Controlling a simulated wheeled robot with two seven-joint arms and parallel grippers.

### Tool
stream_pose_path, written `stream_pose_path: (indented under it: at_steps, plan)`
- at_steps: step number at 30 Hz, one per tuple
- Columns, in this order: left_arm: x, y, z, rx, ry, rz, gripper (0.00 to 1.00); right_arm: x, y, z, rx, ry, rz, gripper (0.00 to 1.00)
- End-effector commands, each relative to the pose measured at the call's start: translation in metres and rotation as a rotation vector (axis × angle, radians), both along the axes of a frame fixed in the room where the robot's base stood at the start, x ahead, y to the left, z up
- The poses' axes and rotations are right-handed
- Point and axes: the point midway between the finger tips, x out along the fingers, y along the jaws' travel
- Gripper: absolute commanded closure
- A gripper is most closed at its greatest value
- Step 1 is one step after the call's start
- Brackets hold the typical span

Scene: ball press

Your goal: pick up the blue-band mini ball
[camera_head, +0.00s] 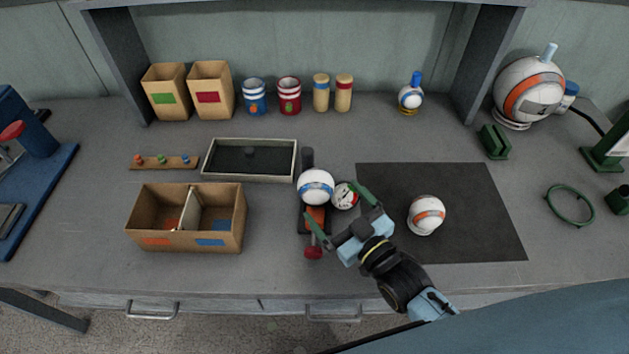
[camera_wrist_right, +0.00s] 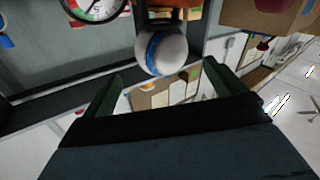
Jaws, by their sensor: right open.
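The blue-band mini ball (camera_head: 316,186), white with a blue stripe, sits on a small dark press stand with an orange part (camera_head: 316,214), beside a round dial gauge (camera_head: 345,195). In the right wrist view the ball (camera_wrist_right: 162,50) is ahead of the gap between the fingers, with its lower part in view. My right gripper (camera_head: 338,214) is open and empty, its green fingers spread on the near right side of the ball. I see no contact with the ball. My left gripper is not in view.
An orange-band ball (camera_head: 427,216) sits on the dark mat (camera_head: 480,190) to the right. A divided cardboard box (camera_head: 140,225) and a shallow tray (camera_head: 250,177) stand left. A red knob (camera_head: 313,253) sticks out in front of the stand. Bins, cans and jars line the back.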

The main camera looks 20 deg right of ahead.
Motion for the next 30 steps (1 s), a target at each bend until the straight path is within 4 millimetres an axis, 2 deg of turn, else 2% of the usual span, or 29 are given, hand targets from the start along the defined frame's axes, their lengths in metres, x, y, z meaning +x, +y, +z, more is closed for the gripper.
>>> stream_pose_path:
  at_steps: [2,5,13,19,29,30]
  plan:
    - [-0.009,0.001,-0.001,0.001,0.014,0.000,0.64,0.014,0.004,0.001,0.000,-0.003,0.000,0.05]
    - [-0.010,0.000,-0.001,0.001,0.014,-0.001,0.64,0.025,0.008,0.000,0.000,-0.001,-0.001,0.05]
    - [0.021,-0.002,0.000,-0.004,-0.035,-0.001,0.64,0.046,0.017,-0.001,0.002,-0.002,0.000,0.05]
    - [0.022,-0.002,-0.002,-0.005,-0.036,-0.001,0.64,0.073,0.027,-0.004,0.000,-0.001,-0.001,0.05]
    - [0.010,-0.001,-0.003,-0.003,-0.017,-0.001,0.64,0.079,0.029,-0.004,0.000,0.001,0.000,0.05]
    - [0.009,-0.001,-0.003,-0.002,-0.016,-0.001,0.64,0.079,0.029,-0.004,0.000,0.001,0.000,0.10]
